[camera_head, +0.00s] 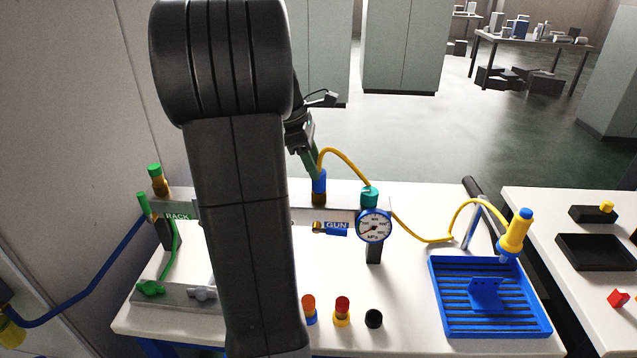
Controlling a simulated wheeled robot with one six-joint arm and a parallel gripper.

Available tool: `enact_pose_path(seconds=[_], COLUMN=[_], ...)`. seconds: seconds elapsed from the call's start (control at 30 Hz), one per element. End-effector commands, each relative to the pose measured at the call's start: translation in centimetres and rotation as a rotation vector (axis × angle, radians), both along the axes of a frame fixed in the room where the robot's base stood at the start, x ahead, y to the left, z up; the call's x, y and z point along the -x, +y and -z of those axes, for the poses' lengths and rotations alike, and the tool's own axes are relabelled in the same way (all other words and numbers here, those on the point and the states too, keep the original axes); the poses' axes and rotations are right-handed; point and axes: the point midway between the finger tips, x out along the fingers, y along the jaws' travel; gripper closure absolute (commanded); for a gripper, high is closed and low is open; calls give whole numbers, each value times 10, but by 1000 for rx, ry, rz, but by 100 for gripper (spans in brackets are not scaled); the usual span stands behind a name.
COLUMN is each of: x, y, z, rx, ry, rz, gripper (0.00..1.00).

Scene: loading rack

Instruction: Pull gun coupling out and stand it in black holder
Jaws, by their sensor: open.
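The yellow and blue gun (515,232) is tilted above the blue tray's back right corner.
A gauge (374,226) with a teal knob stands right of the coupling. A blue slatted tray (490,325) is at right. Green fittings and a RACK label (177,216) are at left. My arm hides the table's middle left.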

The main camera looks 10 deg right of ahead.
Motion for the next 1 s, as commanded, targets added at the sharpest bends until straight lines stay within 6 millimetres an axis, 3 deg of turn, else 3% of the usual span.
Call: enact_pose_path(seconds=[0.2, 0.57, 1.0], x=[2, 2, 2], y=[-6, -7, -7], z=[17, 20, 20], rx=[0, 1, 0], ry=[2, 1, 1], rz=[1, 0, 0], gripper=[52, 52, 91])
